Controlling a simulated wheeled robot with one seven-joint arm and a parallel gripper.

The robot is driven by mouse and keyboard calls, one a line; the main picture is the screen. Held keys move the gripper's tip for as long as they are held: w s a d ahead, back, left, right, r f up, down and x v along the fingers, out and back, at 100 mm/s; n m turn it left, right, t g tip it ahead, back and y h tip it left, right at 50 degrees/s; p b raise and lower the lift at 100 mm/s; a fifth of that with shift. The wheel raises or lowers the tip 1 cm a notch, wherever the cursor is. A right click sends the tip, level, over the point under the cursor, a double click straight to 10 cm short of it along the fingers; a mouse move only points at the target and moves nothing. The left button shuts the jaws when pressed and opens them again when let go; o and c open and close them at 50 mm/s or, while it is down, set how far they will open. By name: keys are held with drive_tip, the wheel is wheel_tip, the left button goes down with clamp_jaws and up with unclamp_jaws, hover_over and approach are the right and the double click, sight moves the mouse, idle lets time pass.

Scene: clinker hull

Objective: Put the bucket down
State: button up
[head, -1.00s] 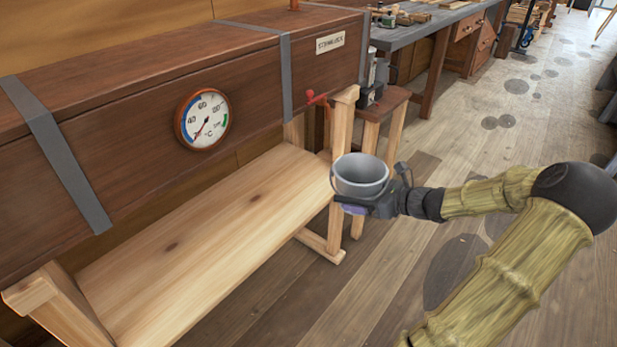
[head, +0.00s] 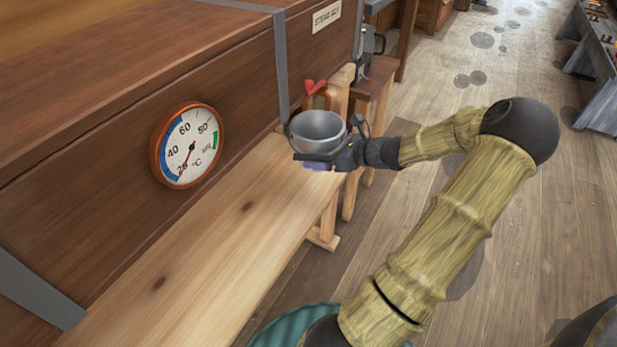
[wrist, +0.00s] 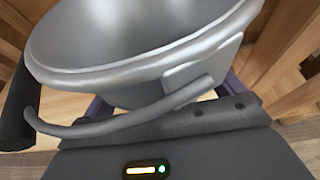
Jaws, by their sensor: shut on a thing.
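A grey metal bucket (head: 318,131) is held upright in my gripper (head: 326,163). In the head view it appears over the far right end of a pale wooden bench (head: 215,235), near a red tap handle (head: 315,87). Its mouth faces up and the part of the inside that shows looks empty. In the wrist view the bucket (wrist: 150,45) fills the upper part, with its curved handle (wrist: 110,125) hanging across the front. My gripper (wrist: 165,112) is shut on the bucket; the fingertips are mostly hidden behind it. I cannot tell the gap between bucket and bench.
A long dark wooden box with metal straps stands behind the bench and carries a round dial gauge (head: 186,145) and a nameplate (head: 326,17). A small wooden stool (head: 382,80) stands beyond the bench end. Most of the bench top is bare. Floor to the right is open.

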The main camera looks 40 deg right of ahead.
idle(0.3)
drive_tip(key=b, duration=0.3)
hover_over(322, 187)
drive_tip(key=shift+f, duration=3.05)
drive_tip(key=shift+w+d+f+b, duration=0.15)
drive_tip(key=shift+f+b, duration=0.4)
drive_tip(key=shift+f, duration=1.4)
drive_tip(key=shift+a, duration=0.2)
drive_tip(key=o, duration=0.8)
drive_tip(key=p+v, duration=0.4)
drive_tip(key=v, duration=0.8)
drive_tip(key=shift+d, duration=0.1)
